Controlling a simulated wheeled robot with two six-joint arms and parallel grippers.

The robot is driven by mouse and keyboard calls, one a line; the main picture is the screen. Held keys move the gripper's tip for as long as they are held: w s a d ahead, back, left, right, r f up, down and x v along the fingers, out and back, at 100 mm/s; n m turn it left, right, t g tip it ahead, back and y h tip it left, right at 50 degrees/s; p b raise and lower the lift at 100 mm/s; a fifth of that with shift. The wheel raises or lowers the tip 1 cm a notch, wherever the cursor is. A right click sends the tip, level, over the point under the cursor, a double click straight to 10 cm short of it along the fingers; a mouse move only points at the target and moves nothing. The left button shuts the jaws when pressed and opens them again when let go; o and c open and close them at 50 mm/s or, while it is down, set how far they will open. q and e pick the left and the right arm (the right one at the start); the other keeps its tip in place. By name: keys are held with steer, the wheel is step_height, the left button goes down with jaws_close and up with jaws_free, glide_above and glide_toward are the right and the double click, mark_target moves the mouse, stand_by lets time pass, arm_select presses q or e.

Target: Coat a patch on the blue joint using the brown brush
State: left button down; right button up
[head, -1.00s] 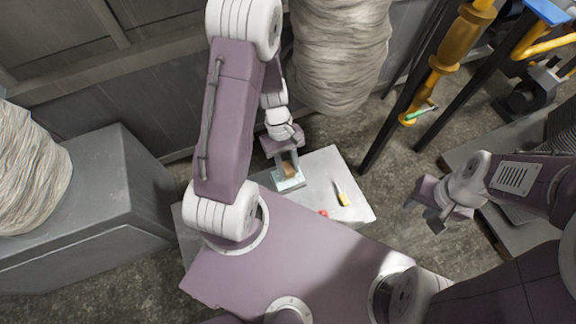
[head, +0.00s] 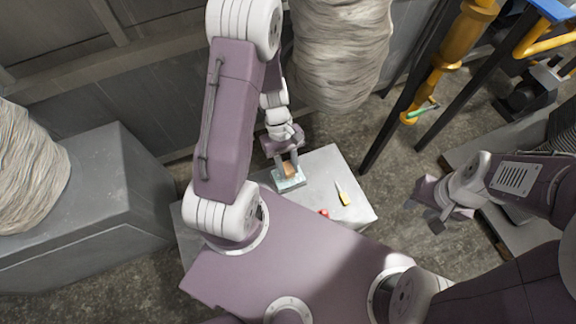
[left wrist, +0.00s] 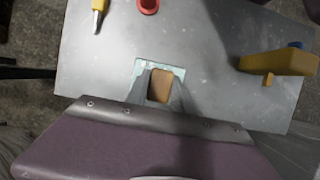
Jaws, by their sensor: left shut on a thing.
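My left gripper (head: 287,165) is shut on the brown brush (head: 290,171), low over the table. Only a brown block of the brush shows between the fingers in the left wrist view (left wrist: 160,88); its bristles are hidden. A pale blue-green tray (head: 292,184) lies directly under it. I cannot tell whether the brush touches the tray, which also shows in the left wrist view (left wrist: 145,66). A blue part (head: 547,11) shows beside yellow pipes at the top right; I cannot tell if it is the blue joint. My right gripper (head: 440,215) hangs off the table's right side, its jaw opening unclear.
A grey table (head: 318,168) bears a yellow-handled tool (head: 344,199) and a red item (head: 324,213). A yellow object (left wrist: 280,63) shows in the left wrist view. A yellow pipe (head: 449,45) stands at the right with dark posts. A wrapped column (head: 340,50) stands behind.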

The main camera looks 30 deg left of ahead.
mark_target(291, 173)
arm_select(q)
steer(key=shift+f+b, duration=0.65)
steer(key=shift+f, duration=0.3)
stand_by(0.6)
stand_by(1.1)
steer(key=shift+r, duration=0.1)
step_height(291, 173, up, 7)
steer(key=p, duration=0.7)
steer(key=shift+p, duration=0.4)
